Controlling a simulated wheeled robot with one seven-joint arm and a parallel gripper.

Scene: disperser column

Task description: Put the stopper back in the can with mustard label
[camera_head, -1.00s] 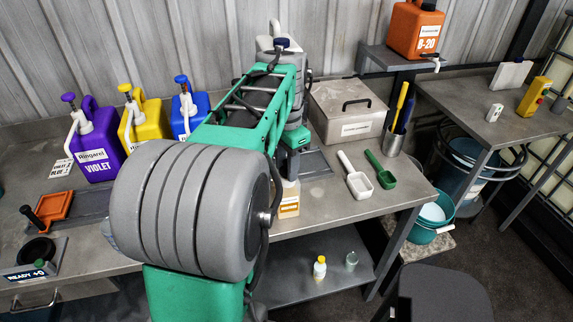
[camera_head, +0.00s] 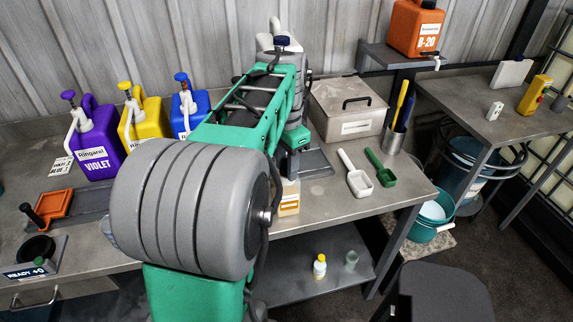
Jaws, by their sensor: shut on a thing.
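The can with the mustard label (camera_head: 289,205) stands on the bench, right of my arm's large grey joint. It is pale, with a mustard-orange label facing me, and its left part and its top are partly covered by my arm. My gripper (camera_head: 291,168) points down just above the can; only a dark part of it shows below my green wrist. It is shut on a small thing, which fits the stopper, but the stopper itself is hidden. I cannot tell whether it touches the can's mouth.
Violet (camera_head: 97,140), yellow (camera_head: 146,118) and blue (camera_head: 190,112) pump jugs stand left of my arm. A lidded metal box (camera_head: 347,112), a white scoop (camera_head: 358,178) and a green scoop (camera_head: 381,170) lie to the right. A small yellow-capped bottle (camera_head: 319,267) stands on the lower shelf.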

